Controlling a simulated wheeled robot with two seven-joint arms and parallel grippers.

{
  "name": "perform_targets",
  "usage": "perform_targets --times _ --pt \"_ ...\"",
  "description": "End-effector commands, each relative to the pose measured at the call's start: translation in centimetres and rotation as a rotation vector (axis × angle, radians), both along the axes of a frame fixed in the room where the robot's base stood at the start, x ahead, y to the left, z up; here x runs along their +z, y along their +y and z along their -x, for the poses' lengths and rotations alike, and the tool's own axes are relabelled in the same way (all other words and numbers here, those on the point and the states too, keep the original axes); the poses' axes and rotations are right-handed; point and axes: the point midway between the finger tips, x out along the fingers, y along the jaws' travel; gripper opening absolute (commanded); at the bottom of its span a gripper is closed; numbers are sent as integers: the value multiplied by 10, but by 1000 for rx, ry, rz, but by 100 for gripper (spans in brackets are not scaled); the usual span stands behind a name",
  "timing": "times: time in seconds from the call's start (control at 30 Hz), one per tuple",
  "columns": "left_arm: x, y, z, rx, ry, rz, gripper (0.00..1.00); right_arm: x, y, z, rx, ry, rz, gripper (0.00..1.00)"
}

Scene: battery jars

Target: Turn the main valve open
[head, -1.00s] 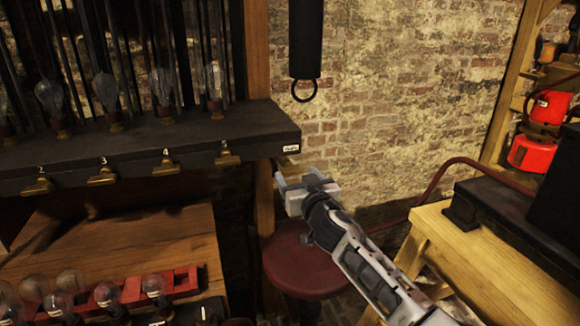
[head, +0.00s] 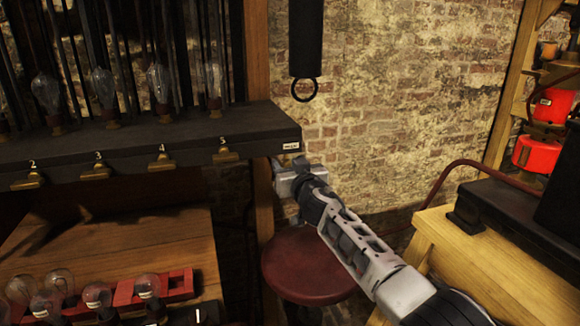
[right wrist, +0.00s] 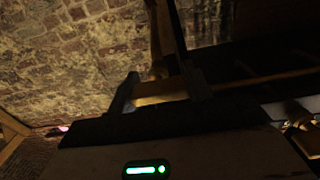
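A small white label (head: 290,146), too small to read, is at the shelf's right end. My right gripper (head: 288,164) is just below that label, fingers apart. In the right wrist view a lit brass-coloured piece (right wrist: 160,92) shows between the dark fingers; I cannot tell whether they touch it. No main valve shows clearly in the head view; the gripper may hide it. My left gripper is out of view.
Glass bulbs (head: 160,85) stand on the shelf, and more bulbs and a red rack (head: 178,284) are below left. A round red stool (head: 308,268) is under my right arm. A wooden bench (head: 480,260) is at right. A black cylinder with a ring (head: 305,40) hangs above.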

Motion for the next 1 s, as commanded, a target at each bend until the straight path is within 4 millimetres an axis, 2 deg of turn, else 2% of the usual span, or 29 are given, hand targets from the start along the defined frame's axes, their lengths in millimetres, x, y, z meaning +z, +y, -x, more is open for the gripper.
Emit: perform_targets --times 0.03,0.07,0.1,0.47,1.0 --pt "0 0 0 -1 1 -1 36 0 0 0 -1 0 0 36" --pt "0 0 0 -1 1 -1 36 0 0 0 0 0 0 27" --pt "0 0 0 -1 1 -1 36 0 0 0 -1 0 0 24" --pt "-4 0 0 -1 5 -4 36 -1 0 0 -1 -16 52 24" --pt "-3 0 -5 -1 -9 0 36 -2 1 1 -1 -131 408 24"
